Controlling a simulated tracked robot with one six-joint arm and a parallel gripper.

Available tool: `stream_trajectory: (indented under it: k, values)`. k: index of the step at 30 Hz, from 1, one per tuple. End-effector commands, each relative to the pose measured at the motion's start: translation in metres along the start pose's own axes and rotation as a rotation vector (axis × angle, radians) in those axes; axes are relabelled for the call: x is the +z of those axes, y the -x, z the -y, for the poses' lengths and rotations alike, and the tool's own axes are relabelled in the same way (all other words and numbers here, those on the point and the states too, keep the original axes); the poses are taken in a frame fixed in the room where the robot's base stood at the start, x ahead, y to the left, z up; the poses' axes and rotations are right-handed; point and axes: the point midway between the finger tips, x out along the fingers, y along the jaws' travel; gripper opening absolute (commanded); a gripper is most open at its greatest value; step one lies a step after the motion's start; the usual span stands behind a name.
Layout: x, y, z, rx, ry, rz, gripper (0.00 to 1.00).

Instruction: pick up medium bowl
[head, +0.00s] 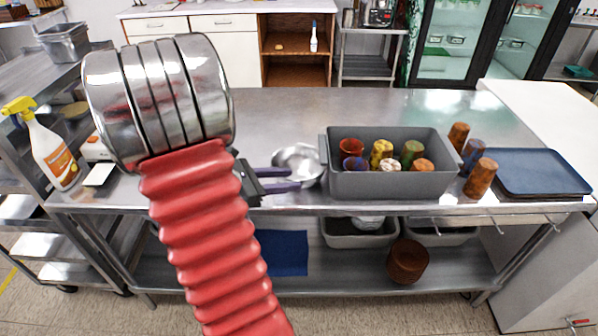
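A shiny metal bowl (306,158) sits on the steel table, left of the grey bin; it is the only bowl I see on the tabletop, and its size class is hard to judge. My gripper (292,178) comes in from the left, low over the table, with two purple fingers pointing right. A gap shows between the fingers. Their tips overlap the near left side of the bowl in the head view; I cannot tell whether they touch it or straddle its rim. My red sleeved arm hides part of the table to the left.
A grey bin (395,185) holding several coloured cups stands close right of the bowl. More cups (480,178) and blue trays (530,172) lie farther right. A spray bottle (48,145) stands at left. The table behind the bowl is clear.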

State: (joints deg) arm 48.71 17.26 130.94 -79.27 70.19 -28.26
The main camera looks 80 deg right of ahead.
Motion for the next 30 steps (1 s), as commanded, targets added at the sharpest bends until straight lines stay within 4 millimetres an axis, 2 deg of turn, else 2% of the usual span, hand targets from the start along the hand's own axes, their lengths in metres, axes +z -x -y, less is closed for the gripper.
stream_trajectory:
  k: [3, 9, 23, 30]
  values:
    - [0.000, -0.017, 0.001, -0.004, 0.002, 0.000, 0.34]
    - [0.000, -0.037, 0.001, -0.002, 0.000, -0.001, 0.34]
    - [0.000, -0.043, 0.001, -0.002, 0.000, 0.000, 0.34]
    - [0.002, -0.067, 0.000, -0.004, 0.000, 0.000, 0.34]
